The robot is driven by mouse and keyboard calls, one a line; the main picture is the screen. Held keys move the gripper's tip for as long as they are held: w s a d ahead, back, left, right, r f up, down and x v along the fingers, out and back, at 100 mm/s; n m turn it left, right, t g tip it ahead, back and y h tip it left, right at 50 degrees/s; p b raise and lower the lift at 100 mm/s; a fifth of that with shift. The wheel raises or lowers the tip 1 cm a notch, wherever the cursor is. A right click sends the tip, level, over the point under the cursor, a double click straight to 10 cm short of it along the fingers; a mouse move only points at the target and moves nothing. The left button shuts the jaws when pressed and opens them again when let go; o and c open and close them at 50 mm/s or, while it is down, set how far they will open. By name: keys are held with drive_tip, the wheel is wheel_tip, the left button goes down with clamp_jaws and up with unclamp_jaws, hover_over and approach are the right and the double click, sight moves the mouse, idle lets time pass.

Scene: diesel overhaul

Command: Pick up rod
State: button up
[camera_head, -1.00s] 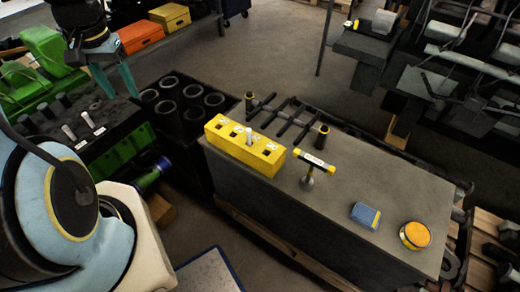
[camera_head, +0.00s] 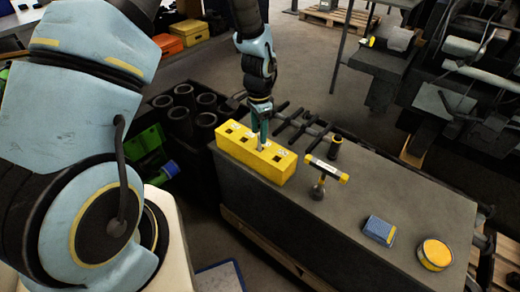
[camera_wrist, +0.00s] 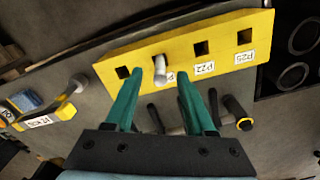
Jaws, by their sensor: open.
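A pale grey rod (camera_wrist: 162,74) stands in one square hole of a yellow block (camera_wrist: 221,42), in the wrist view. The block also shows in the head view (camera_head: 236,148), on the grey bench. My gripper (camera_head: 260,138) points down over the block with green fingers. In the wrist view my gripper (camera_wrist: 158,74) is open, with one finger on each side of the rod and a gap beside it. I cannot tell how far the fingertips are from the rod in depth. Labels, one reading P22, lie beside the holes.
A T-handled tool with a yellow and white bar (camera_head: 327,168) stands close to the block. Dark rods and upright cylinders lie behind it. A blue box (camera_head: 379,230) and round yellow tin (camera_head: 434,254) are at the bench's right.

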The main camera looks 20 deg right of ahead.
sight(260, 150)
drive_tip(key=shift+f+p, duration=0.95)
drive_tip(key=shift+f, duration=1.65)
drive_tip(key=shift+c, duration=0.2)
clamp_jaws()
